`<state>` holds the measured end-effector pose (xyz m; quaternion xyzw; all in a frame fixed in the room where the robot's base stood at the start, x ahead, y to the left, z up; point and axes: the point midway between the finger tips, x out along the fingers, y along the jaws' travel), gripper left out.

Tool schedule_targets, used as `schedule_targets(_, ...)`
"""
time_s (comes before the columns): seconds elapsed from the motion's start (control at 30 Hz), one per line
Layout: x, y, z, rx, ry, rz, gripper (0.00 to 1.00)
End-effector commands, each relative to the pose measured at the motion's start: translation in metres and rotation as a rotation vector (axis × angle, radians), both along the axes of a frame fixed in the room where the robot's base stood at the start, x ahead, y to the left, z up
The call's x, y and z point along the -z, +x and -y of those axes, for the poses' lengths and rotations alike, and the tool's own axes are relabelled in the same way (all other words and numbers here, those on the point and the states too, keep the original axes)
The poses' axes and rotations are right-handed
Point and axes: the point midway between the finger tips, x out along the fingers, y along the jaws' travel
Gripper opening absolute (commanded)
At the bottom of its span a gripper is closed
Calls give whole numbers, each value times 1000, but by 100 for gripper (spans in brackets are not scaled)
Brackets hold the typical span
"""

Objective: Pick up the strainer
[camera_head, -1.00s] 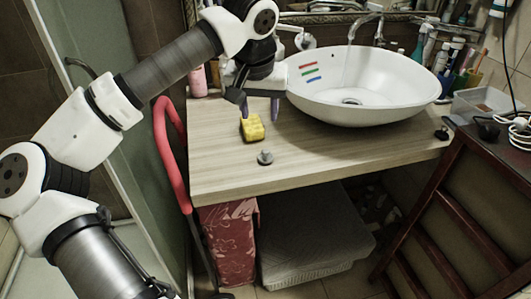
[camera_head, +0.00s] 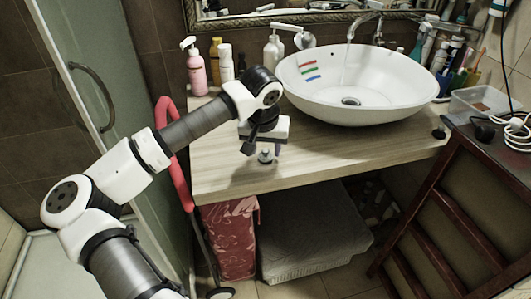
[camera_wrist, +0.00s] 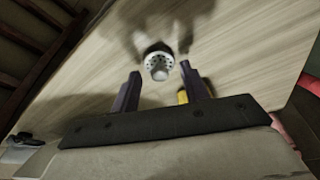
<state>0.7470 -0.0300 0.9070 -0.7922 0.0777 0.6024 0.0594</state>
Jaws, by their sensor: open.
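The strainer (camera_head: 265,156) is a small grey piece on the wooden counter near its front edge. In the wrist view the strainer (camera_wrist: 158,62) shows a round, perforated rim and a pale knob. My gripper (camera_head: 264,149) is over the strainer, pointing down. In the wrist view my gripper (camera_wrist: 160,70) is open, with its two dark purple fingers apart and the strainer showing between their tips. I cannot tell whether the fingers touch it.
The yellow sponge (camera_wrist: 183,97) is partly hidden behind one finger. The white basin (camera_head: 340,105) with running water stands behind to the right. Bottles, including a pink one (camera_head: 196,72), stand at the back left. The counter (camera_head: 340,155) is clear in front of the basin.

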Motion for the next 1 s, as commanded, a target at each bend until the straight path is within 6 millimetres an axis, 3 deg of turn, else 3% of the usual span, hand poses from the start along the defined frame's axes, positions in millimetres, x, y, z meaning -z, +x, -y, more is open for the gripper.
schedule_targets(0.27, 4, 1, 0, 1, 0, 0, 44)
schedule_targets(0.6, 3, 1, 0, 0, 0, 0, 0)
schedule_targets(1.0, -4, 1, 0, 0, 1, 2, 0)
